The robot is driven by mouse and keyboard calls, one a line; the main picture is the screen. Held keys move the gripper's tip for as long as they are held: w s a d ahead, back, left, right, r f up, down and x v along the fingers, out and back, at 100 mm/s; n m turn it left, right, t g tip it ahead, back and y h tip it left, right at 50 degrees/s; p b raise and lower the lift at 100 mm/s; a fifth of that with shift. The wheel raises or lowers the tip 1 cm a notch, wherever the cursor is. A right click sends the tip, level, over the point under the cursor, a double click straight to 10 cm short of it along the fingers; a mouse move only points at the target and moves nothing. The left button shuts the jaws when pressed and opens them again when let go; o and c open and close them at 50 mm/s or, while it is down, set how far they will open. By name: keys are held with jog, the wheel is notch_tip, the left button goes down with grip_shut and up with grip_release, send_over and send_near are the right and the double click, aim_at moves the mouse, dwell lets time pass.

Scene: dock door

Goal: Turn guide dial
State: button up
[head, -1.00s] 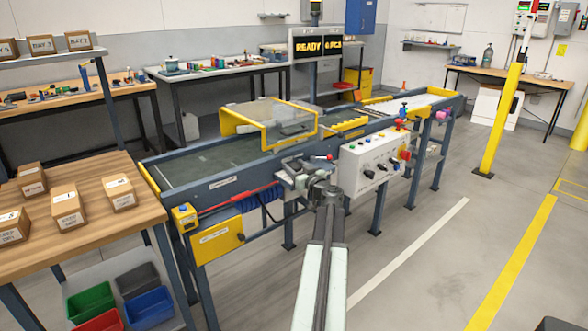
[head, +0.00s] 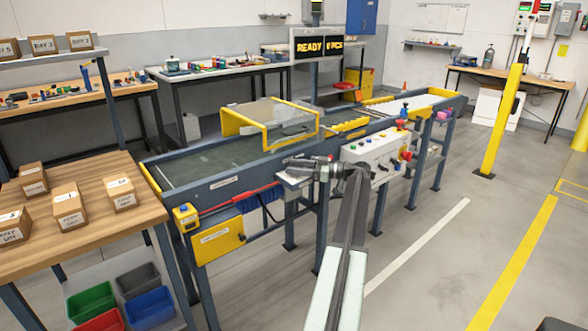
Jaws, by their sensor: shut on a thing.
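The conveyor (head: 200,172) runs across the middle of the head view, with a grey bracket (head: 291,182) on its near side. My gripper (head: 297,164) is at this bracket, pointing left, with my wrist on its right. It is shut on what seems to be the guide dial. The dial is almost wholly hidden by my jaws and wrist, so its angle cannot be read.
A white control box (head: 372,150) with buttons and knobs is close to the right of my wrist. A yellow guard (head: 268,122) spans the belt. A wooden table (head: 95,225) with cartons stands left.

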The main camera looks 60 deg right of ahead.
jog(key=shift+w+d+n+g+y, duration=0.2)
jog(key=shift+n+g+y, duration=0.4)
jog(key=shift+y, duration=0.4)
jog(key=shift+a+r+n+y, duration=0.1)
jog(key=shift+n+y, duration=0.2)
jog(key=o, duration=1.4)
jog(key=shift+c, duration=0.2)
jog(key=shift+s, duration=0.1)
jog(key=v, duration=0.7)
jog(key=shift+s, duration=0.35)
